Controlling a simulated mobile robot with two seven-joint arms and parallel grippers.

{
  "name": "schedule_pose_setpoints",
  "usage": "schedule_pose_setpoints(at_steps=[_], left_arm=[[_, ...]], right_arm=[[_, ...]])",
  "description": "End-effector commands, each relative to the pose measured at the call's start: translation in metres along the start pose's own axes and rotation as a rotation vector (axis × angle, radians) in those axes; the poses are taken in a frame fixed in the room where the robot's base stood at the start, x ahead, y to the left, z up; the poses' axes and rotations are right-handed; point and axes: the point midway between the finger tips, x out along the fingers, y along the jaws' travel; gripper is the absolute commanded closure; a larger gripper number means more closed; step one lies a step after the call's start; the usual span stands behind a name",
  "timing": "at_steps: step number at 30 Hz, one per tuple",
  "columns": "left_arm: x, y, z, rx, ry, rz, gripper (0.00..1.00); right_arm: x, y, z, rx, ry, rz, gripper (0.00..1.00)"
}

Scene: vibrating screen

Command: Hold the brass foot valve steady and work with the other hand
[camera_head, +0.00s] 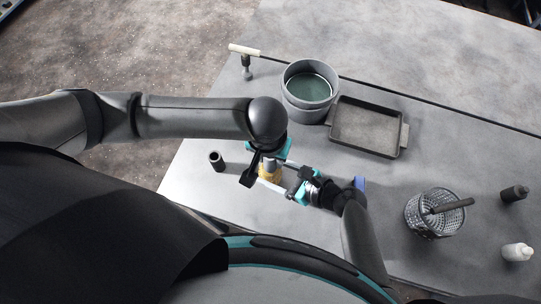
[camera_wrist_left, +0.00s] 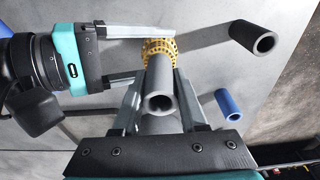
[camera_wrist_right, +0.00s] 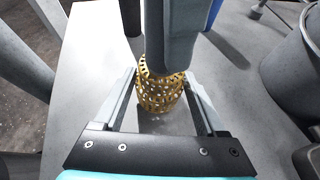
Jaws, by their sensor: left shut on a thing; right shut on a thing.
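The brass foot valve shows as a yellow perforated strainer (camera_head: 269,172) with a grey tube at its upper end, near the table's front left. The strainer (camera_wrist_right: 160,88) sits between my right gripper's fingers (camera_wrist_right: 160,98) in the right wrist view. My right gripper (camera_head: 275,186) is shut on it from the right. My left gripper (camera_head: 268,158) comes from above and is shut on the grey tube (camera_wrist_left: 160,90). In the left wrist view its fingers (camera_wrist_left: 158,100) flank the tube, whose open end faces the camera. I cannot tell how tube and strainer are joined.
A dark tube (camera_head: 216,160) stands left of the grippers. A bucket with greenish content (camera_head: 310,84) and a shallow tray (camera_head: 400,141) stand behind. A mesh basket (camera_head: 425,215), a dark bottle (camera_head: 514,193) and a white bottle (camera_head: 517,252) are at right. A pale-handled tool (camera_head: 244,50) lies at the far edge.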

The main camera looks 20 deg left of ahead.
Motion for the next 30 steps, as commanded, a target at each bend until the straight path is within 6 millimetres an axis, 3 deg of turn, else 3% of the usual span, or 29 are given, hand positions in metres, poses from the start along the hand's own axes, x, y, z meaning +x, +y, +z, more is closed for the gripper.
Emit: schedule_pose_setpoints(at_steps=[30], left_arm=[[-0.031,0.000,-0.004,0.000,0.000,0.002,1.00]], right_arm=[[0.000,0.002,-0.004,0.001,0.009,0.002,0.80]])
